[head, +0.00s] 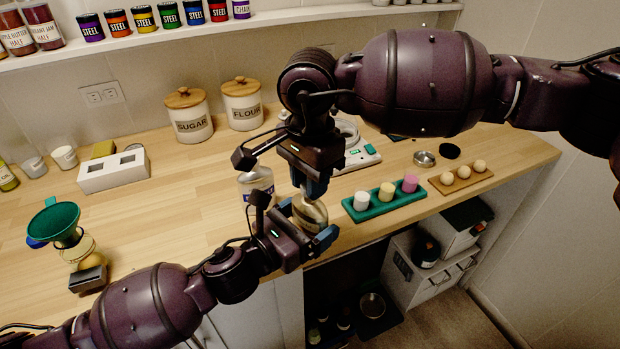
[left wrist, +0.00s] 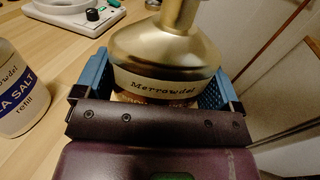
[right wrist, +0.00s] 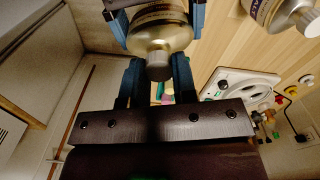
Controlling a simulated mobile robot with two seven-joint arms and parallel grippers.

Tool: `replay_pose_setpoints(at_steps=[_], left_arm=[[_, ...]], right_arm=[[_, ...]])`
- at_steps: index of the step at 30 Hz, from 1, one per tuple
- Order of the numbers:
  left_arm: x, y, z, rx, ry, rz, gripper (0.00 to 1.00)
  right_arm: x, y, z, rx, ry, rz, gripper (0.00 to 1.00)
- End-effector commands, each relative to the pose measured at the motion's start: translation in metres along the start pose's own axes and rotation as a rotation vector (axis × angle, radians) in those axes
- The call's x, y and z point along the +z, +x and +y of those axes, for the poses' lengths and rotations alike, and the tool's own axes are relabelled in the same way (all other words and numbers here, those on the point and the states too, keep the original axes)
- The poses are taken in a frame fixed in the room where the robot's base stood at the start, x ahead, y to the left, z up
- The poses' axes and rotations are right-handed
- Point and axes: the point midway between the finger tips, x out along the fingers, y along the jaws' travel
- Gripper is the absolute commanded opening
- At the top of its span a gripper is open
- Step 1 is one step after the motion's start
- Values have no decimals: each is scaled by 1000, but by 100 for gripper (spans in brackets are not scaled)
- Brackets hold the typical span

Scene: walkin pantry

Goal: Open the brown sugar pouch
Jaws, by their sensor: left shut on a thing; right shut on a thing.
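A gold pouch (head: 309,213) with a pale band reading "Merrowdel" stands at the counter's front edge; it also shows in the left wrist view (left wrist: 165,60). My right gripper (head: 315,188) comes from above and is shut on the cap (right wrist: 159,68) at the pouch's top. The cap is seen between the right fingers in the right wrist view; whether it has turned cannot be told.
A sea salt refill (left wrist: 15,90) stands close to the left of the pouch. A green tray (head: 370,211) with three coloured cups and a wooden board (head: 460,177) with balls lie to the right. A scale (head: 358,155) is behind. The counter's left middle is clear.

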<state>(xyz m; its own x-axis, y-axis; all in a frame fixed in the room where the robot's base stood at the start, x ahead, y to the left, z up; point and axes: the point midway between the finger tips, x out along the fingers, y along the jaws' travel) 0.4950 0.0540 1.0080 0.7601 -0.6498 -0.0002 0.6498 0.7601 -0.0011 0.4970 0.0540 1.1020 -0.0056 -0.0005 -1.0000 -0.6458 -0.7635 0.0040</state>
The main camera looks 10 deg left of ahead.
Motion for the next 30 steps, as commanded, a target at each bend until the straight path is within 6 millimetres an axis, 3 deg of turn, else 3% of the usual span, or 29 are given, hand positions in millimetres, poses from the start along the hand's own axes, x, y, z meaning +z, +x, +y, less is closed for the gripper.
replay_pose_setpoints(at_steps=[30], left_arm=[[1,-1,-2,-6,0,-3,23]], right_arm=[[-5,-2,-5,8,-1416,12,0]])
